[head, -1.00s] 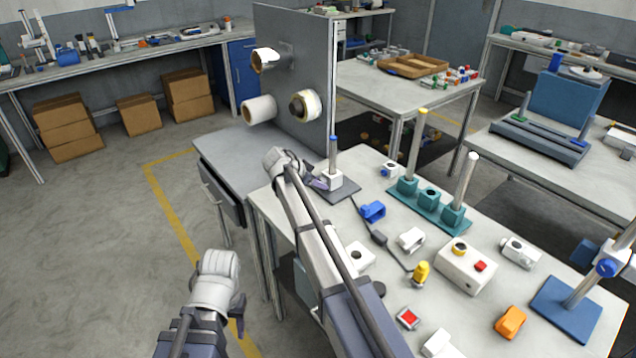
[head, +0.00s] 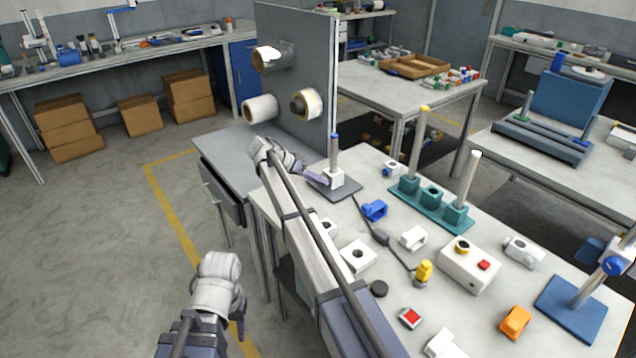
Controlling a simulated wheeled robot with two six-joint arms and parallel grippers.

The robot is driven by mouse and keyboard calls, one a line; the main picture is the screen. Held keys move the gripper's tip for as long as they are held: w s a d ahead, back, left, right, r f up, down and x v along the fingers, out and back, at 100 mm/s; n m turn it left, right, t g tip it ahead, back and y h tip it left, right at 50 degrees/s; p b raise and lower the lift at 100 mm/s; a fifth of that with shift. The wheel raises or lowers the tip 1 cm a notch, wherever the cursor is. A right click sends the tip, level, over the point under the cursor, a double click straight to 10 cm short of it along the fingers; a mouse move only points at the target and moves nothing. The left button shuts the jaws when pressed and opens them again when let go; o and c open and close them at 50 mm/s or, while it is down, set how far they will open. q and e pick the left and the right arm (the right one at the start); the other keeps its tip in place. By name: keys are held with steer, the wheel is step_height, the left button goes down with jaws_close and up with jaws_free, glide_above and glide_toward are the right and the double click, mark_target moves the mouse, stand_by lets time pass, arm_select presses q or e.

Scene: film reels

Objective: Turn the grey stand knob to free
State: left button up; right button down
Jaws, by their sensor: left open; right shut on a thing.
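The grey stand (head: 345,192) is at the near table's back left corner. It has a flat dark grey base, a white block (head: 337,178) and an upright grey post with a blue top (head: 334,148). My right gripper (head: 318,180) reaches in from the left at the block's left side. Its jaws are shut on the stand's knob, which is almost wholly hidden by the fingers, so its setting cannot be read. My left gripper (head: 238,312) hangs low, left of the table, away from the stand; it is open and empty.
A teal stand (head: 432,207) with two posts is right of the grey stand. A blue clamp (head: 374,210), white blocks and a cable lie in front. An upright grey panel (head: 300,70) with rolls stands behind. Open floor is at left.

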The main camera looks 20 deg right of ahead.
stand_by(0.4)
steer(key=shift+c, duration=2.2)
jaws_free()
